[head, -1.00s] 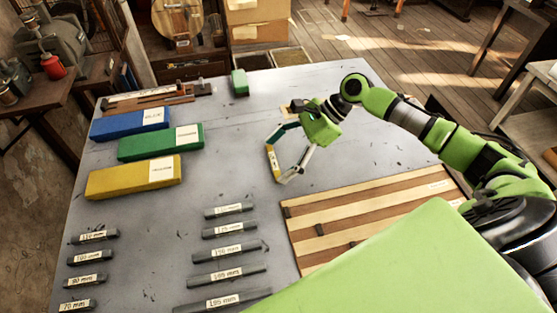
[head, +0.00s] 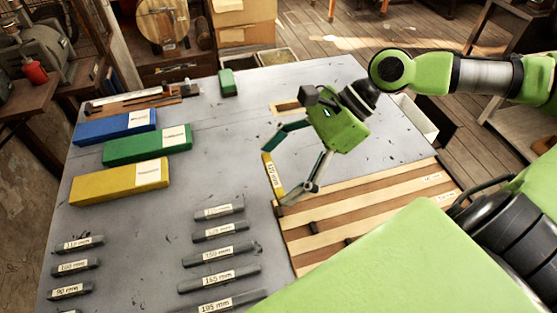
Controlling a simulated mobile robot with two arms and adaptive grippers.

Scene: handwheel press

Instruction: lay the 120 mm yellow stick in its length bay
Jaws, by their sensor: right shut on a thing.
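My right gripper (head: 278,176) is shut on a short yellow stick (head: 272,174) that has a pale label, too small to read surely. The stick is tilted steeply in the picture, over the grey table (head: 220,120), left of the striped wooden board; its height above the table is hard to tell. Two columns of dark grey bars with length labels lie at the lower left. The left column includes a 110 mm bar (head: 77,244); the right column has a top bar (head: 218,212) with an unclear label and a 195 mm bar (head: 218,303). My left gripper is not in view.
Blue (head: 112,127), green (head: 147,145) and yellow (head: 120,183) long blocks lie at the left. The striped board (head: 370,205) lies at the right. A small green block (head: 227,83) stands at the back edge. The table's middle is mostly clear.

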